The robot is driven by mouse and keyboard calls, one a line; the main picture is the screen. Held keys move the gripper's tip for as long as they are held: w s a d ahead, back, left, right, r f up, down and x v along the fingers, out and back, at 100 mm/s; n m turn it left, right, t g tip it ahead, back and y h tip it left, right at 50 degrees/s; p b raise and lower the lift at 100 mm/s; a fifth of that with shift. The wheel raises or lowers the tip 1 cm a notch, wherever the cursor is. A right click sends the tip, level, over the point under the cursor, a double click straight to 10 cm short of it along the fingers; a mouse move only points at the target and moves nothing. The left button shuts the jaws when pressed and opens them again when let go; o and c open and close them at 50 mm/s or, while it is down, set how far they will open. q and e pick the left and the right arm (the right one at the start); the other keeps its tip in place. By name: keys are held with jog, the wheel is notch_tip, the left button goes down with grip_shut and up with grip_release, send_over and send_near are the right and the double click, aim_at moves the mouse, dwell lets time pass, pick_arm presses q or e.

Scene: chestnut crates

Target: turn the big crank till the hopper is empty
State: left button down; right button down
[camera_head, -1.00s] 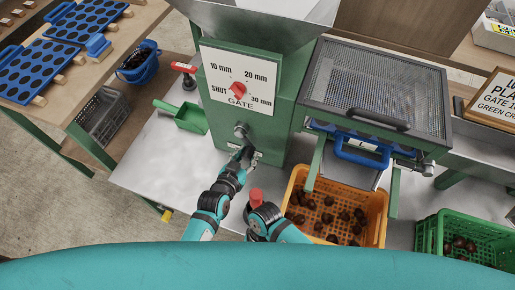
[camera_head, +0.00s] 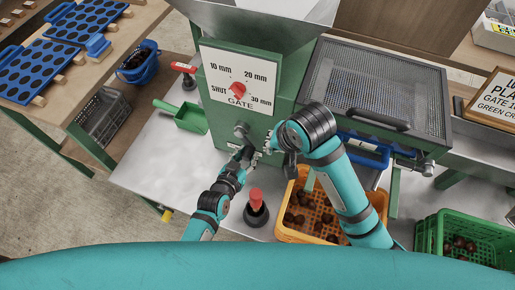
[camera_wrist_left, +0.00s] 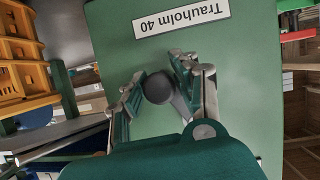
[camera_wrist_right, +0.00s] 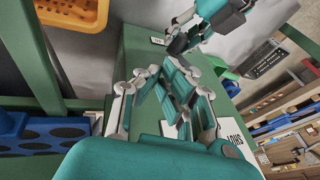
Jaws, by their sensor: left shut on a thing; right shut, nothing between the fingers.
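The green machine (camera_head: 281,100) carries a grey hopper (camera_head: 285,12) at the top; its inside is out of view. The crank hub (camera_head: 241,130) sits on the machine's front face. My left gripper (camera_head: 245,153) is shut on the dark round crank knob (camera_wrist_left: 158,88), just below the hub. The crank arm is mostly hidden. My right gripper (camera_head: 268,143) is shut and empty, just right of the left gripper and close to the machine's front; its closed fingers show in the right wrist view (camera_wrist_right: 172,78).
A red-handled tool (camera_head: 256,202) stands upright before the machine. An orange crate (camera_head: 290,233) with chestnuts is partly behind my right arm; a green crate (camera_head: 425,238) stands farther right. A mesh-covered tray (camera_head: 375,85) and a green scoop (camera_head: 190,117) flank the machine.

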pick_arm(q)
jog(key=shift+w+d+r, duration=0.1)
jog(key=shift+d+r, duration=0.1)
jog(key=shift+r, duration=0.1)
pick_arm(e)
send_near(253, 152)
notch_tip(253, 152, down, 3)
jog(key=w+d, duration=0.1)
jog(key=d, duration=0.1)
jog(key=a+f, duration=0.1)
jog(key=w+a+f, duration=0.1)
jog(key=f, duration=0.1)
jog(key=shift+w+a, duration=0.3)
jog(key=shift+a, duration=0.1)
pick_arm(q)
jog(key=shift+d+r, duration=0.1)
pick_arm(e)
jog(key=shift+a+f+t, duration=0.3)
jog(key=shift+a+f, duration=0.05)
jog(key=shift+f, duration=0.1)
pick_arm(q)
jog(key=c, duration=1)
grip_release()
jog(key=shift+w, duration=0.1)
pick_arm(e)
jog(key=shift+f, duration=0.1)
